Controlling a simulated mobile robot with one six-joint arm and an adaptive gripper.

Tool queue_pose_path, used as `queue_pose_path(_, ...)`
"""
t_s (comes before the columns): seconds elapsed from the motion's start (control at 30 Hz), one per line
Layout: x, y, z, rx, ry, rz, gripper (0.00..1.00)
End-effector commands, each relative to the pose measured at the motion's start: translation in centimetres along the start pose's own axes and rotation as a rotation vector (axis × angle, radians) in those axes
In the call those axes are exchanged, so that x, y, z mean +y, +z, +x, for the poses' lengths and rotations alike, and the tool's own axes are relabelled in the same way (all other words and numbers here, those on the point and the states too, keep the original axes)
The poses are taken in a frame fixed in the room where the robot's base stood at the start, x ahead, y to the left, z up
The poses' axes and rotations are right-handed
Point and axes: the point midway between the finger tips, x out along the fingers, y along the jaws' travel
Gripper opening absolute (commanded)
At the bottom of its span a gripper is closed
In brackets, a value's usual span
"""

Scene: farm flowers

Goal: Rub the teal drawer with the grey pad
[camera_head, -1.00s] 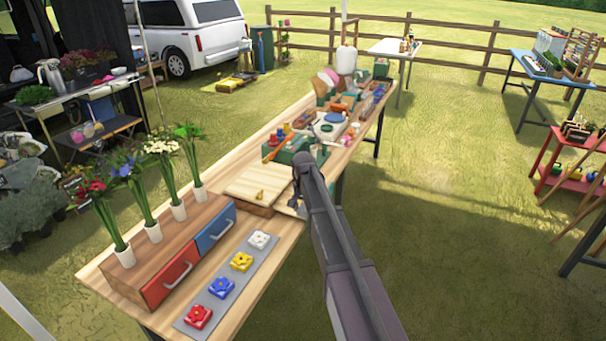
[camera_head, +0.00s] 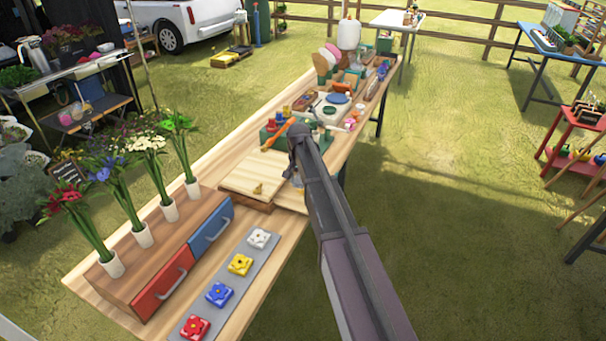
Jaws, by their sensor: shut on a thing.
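A dark teal-green box (camera_head: 268,138) stands on the long wooden table, just left of my arm's bend. It is the closest match to the teal drawer, but its front is partly hidden and too small to read. My gripper (camera_head: 296,179) shows only as a small grey-blue part low on the left side of my arm, over the table's right edge. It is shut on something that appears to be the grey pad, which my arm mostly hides. I cannot tell if it touches anything.
A wooden unit with a red drawer (camera_head: 163,282) and a blue drawer (camera_head: 211,231) stands at the near left, with flower vases on it. A grey strip (camera_head: 209,314) bears coloured flower blocks. A pale board (camera_head: 255,174) lies mid-table. An orange-handled tool (camera_head: 277,135) is beside the green box.

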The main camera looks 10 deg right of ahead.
Motion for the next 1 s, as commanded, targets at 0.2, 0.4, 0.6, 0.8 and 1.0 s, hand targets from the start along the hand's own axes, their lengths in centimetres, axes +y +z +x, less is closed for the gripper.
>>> queue_pose_path(0.2,0.1,-0.1,0.0,0.0,0.0,0.002,0.2)
queue_pose_path(0.4,0.4,-0.7,-0.9,0.0,0.0,0.001,0.2)
queue_pose_path(0.6,0.8,-1.2,-1.3,0.0,0.0,0.0,0.2)
queue_pose_path(0.8,0.8,-1.2,-1.2,0.0,0.0,0.0,0.2)
queue_pose_path(1.0,0.8,-1.2,-0.5,0.0,0.0,0.001,0.2)
